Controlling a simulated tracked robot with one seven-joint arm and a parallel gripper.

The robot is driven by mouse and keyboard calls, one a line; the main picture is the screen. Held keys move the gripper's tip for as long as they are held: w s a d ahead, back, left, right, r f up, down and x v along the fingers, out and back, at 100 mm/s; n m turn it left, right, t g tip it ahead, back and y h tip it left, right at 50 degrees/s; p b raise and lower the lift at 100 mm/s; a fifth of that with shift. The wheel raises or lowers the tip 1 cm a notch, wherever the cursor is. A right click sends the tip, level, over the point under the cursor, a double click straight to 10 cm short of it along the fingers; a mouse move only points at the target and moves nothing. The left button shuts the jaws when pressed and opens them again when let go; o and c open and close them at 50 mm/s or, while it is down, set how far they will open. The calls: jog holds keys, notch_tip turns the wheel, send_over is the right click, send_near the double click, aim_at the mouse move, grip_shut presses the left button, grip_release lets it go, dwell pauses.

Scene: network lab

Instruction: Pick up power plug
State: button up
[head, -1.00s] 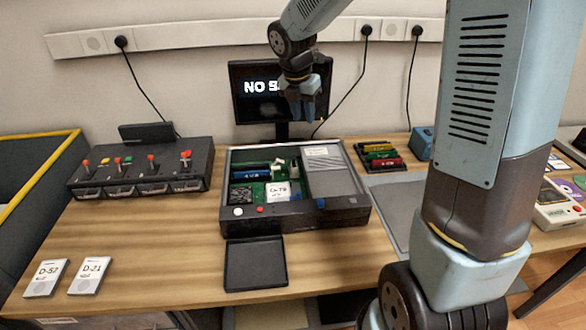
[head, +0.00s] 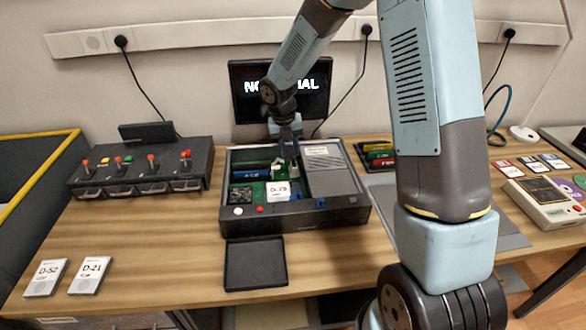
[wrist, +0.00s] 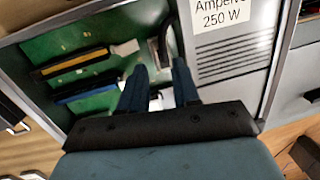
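The open black computer case (head: 330,218) sits mid-table with a green board (head: 248,178) inside. My gripper (head: 288,150) points down into the case, over the board and left of the power supply (head: 333,180). In the wrist view my gripper (wrist: 160,78) has its two dark blue fingers apart. A small white piece (wrist: 156,102), possibly the power plug, shows between them, mostly hidden by the fingers and gripper body. A short grey cable (wrist: 163,44) lies just beyond the fingertips. I cannot tell whether the fingers touch anything.
The power supply is labelled "Ampere 250 W". Memory sticks (wrist: 75,65) stand in the board to the left. The case walls surround the gripper. A monitor (head: 307,90) stands behind the case and an empty black tray (head: 256,264) lies in front.

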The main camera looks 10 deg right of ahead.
aim_at(294, 164)
jog(key=shift+s+d+f, duration=0.1)
jog(key=shift+d+f, duration=0.05)
jog(key=shift+f, duration=0.8)
jog(key=shift+d+f, duration=0.2)
jog(key=shift+f, duration=0.8)
jog(key=shift+s+d+f, duration=0.1)
jog(key=shift+d+f, duration=0.05)
jog(key=shift+f, duration=0.8)
jog(key=shift+c, duration=0.3)
grip_shut()
